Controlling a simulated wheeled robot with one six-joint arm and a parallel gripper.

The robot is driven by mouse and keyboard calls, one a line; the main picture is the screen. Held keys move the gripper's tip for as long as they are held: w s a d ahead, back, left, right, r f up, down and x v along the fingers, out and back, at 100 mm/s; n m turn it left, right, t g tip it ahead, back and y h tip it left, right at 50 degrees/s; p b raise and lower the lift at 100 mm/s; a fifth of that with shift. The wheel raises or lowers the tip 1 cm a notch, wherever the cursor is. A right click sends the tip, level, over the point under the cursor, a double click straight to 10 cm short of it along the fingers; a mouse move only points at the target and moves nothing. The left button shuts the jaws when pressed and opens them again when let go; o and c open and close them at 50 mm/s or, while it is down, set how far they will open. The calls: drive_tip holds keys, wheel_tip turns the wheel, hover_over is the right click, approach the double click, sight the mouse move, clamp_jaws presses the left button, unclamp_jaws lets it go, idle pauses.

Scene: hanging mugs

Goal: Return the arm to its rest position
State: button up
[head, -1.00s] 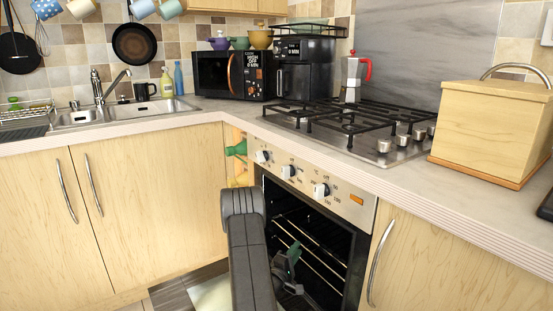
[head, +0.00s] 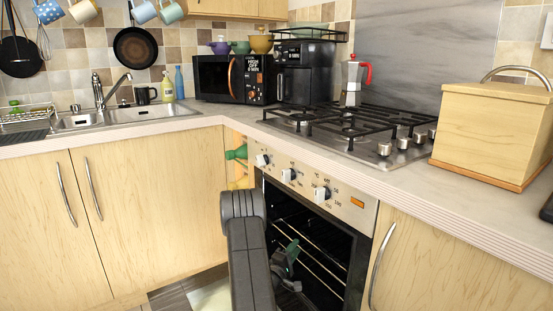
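My arm (head: 246,250) rises in the lower middle of the head view, in front of the oven. Part of its far end, with what looks like my gripper (head: 287,264), shows dark and small against the oven front, just right of the thick grey link. The fingers are too dark and partly hidden to tell whether they are open or shut.
The oven (head: 318,250) has a dark interior with racks showing. A gas hob (head: 350,125), moka pot (head: 353,82) and wooden bread box (head: 490,130) stand on the counter above. A black mug (head: 145,93) stands by the sink (head: 125,114). Cupboards close off the left.

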drive_tip(key=shift+d, duration=0.1)
drive_tip(key=w+d, duration=0.1)
drive_tip(key=d, duration=0.1)
drive_tip(key=w+d+b, duration=0.1)
drive_tip(key=d, duration=0.1)
drive_tip(key=shift+w, duration=0.3)
drive_tip(key=s+a+f+p, duration=0.1)
drive_tip(key=s+a+p, duration=0.1)
drive_tip(key=s+a, duration=1)
drive_tip(key=s+a+y+p, duration=0.1)
drive_tip(key=s+a+p, duration=0.1)
drive_tip(key=s+a, duration=1)
drive_tip(key=shift+a+f+p, duration=0.3)
drive_tip(key=shift+a+f, duration=0.1)
drive_tip(key=shift+a, duration=1.85)
